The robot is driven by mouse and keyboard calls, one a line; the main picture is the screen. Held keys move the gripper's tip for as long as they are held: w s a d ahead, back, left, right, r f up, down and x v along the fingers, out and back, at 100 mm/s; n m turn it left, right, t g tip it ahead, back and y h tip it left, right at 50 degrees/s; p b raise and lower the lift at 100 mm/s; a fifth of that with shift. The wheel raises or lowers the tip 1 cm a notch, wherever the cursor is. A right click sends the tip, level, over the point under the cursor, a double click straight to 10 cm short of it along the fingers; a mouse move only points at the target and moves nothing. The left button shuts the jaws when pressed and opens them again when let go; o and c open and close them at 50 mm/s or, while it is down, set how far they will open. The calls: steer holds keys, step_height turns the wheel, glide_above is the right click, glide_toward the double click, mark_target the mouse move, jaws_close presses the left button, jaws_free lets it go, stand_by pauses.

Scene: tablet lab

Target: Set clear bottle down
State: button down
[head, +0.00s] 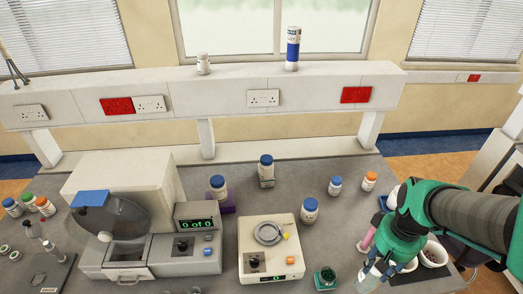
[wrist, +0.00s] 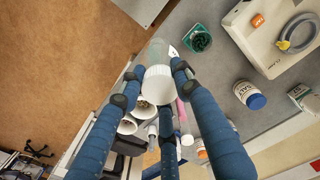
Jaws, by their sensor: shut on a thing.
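My gripper (head: 380,274) is at the front right of the bench in the head view. In the wrist view, the blue fingers of my gripper (wrist: 154,75) are shut around the clear bottle (wrist: 157,53), near its white cap. The clear see-through body of the bottle also shows in the head view (head: 367,274), partly hidden by my fingers. The bottle is over or near the bench's front edge. I cannot tell whether its base touches the grey bench top (head: 335,235).
A dark green-rimmed pot (head: 325,277) stands left of the bottle, beside the white balance (head: 270,246). White cups (head: 433,254) and a pink item (head: 367,239) are close to my gripper. A blue-capped jar (head: 309,211) stands further back. Bare bench lies between it and the pot.

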steer(key=w+a+r+n, duration=0.1)
steer(key=w+a, duration=0.2)
steer(key=w, duration=0.6)
steer(key=w+a+r+n, duration=0.1)
steer(key=w+a, duration=0.1)
steer(key=w, duration=0.8)
steer(key=w+a+r+n, duration=0.2)
steer(key=w+a, duration=0.1)
steer(key=w, duration=0.6)
steer(key=w+a+f+n+p, duration=0.2)
steer(key=w+a+f+n, duration=0.15)
steer(key=w+a, duration=1.65)
step_height(320, 180, down, 6)
steer(key=s+a, duration=0.1)
steer(key=shift+s+a+m, duration=0.25)
steer(key=shift+s+m, duration=0.05)
steer(key=shift+m, duration=0.05)
step_height(320, 180, down, 6)
steer(key=shift+f, duration=0.1)
